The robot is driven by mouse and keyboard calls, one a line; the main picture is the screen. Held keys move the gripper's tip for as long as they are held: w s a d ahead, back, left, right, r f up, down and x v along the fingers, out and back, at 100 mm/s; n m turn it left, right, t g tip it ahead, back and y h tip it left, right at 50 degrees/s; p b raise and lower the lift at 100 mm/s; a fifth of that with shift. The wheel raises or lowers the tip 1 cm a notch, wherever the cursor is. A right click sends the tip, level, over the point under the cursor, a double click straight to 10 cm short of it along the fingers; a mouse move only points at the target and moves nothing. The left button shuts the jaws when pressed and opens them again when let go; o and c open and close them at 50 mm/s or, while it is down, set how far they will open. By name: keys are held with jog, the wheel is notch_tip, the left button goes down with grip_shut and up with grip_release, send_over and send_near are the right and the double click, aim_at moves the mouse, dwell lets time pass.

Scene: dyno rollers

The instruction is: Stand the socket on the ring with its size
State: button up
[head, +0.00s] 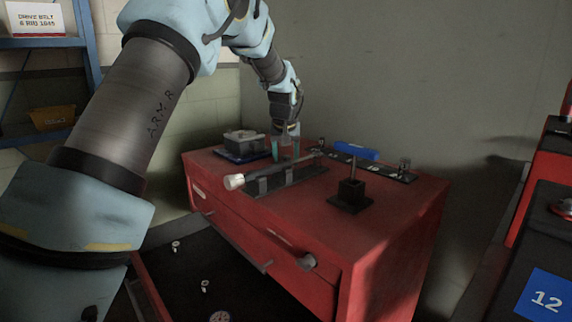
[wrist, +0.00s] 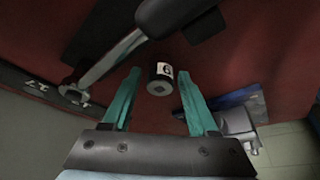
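The socket (wrist: 159,80) is a short dark cylinder with a white label. In the wrist view it stands on the red chest top between my gripper's fingers. The label's mark is too small to read. My gripper (wrist: 161,73) is open, with a teal finger on each side of the socket and a visible gap to each. In the head view my gripper (head: 285,148) is low over the back of the chest, and the socket cannot be made out there. A dark strip with white size marks (head: 376,168) lies along the right back edge; it also shows in the wrist view (wrist: 36,96).
A long bar tool (head: 270,171) lies on a dark stand in front of my gripper. A blue-handled tool (head: 356,151) is above a black block (head: 351,193). A grey box (head: 245,140) sits on a blue tray at the left. The chest's front right top is clear.

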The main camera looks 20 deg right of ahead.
grip_shut()
jog(key=shift+r, duration=0.1)
dwell(0.5)
